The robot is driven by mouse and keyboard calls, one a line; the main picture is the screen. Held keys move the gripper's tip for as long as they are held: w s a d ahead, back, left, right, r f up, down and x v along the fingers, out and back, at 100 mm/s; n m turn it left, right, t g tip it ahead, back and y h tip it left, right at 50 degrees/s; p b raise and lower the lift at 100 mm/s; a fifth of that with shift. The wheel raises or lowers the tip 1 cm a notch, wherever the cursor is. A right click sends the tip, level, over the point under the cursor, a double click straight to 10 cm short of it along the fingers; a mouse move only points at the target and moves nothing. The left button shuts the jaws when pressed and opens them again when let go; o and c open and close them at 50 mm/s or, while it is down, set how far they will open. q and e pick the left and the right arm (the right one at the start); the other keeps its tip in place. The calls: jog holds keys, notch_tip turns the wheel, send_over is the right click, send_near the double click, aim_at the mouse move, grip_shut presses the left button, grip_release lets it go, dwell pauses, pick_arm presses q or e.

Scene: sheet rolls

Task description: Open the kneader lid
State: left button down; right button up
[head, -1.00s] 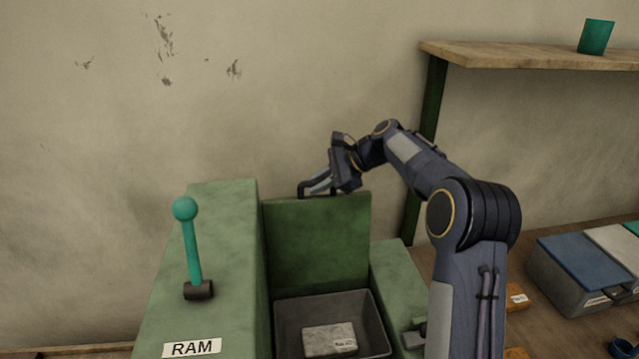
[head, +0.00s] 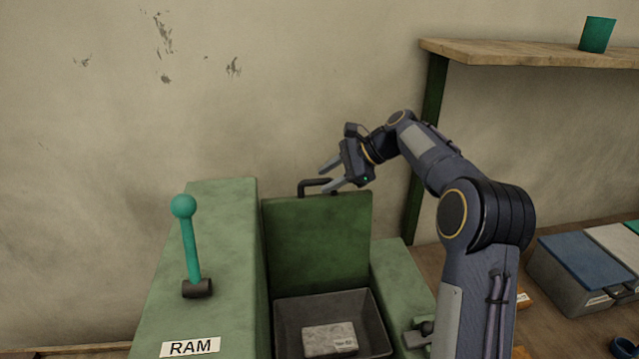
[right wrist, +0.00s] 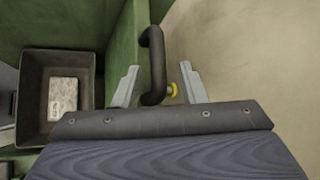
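The kneader's green lid (head: 318,240) stands upright at the back of the open chamber in the head view. Its dark handle (head: 316,186) is on the top edge. My right gripper (head: 327,176) is open at the handle's upper right. In the right wrist view the dark handle (right wrist: 155,65) lies between the spread fingers of the right gripper (right wrist: 160,88), with gaps on both sides. The dark chamber (head: 283,320) below the lid holds a grey labelled block (head: 329,339). My left gripper is not in view.
A teal-knobbed lever (head: 190,240) stands on the green housing marked RAM (head: 191,347) at left. A wooden shelf (head: 540,55) with a teal cup (head: 597,35) is at upper right. Lidded bins (head: 585,265) sit on the bench at right.

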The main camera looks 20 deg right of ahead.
jog(key=shift+v, duration=2.3)
jog(key=shift+r, duration=0.1)
jog(key=s+a+f+n+h+b, duration=0.1)
jog(key=s+a+n, duration=0.25)
jog(key=s, duration=0.65)
jog(key=s+a+f+n+h+b, duration=0.1)
jog(key=s+a+n, duration=0.25)
jog(key=s, duration=0.55)
jog(key=s+a+f+n+h, duration=0.1)
jog(key=s+a+f+n, duration=0.2)
jog(key=s+f+n, duration=0.2)
jog(key=s+a+f+n+h+b, duration=0.1)
jog(key=s+a+f+n, duration=0.1)
jog(key=s+f+n, duration=0.3)
jog(key=s+f, duration=0.4)
jog(key=s, duration=0.4)
jog(key=shift+s+a+f, duration=0.25)
jog(key=shift+s+a, duration=0.1)
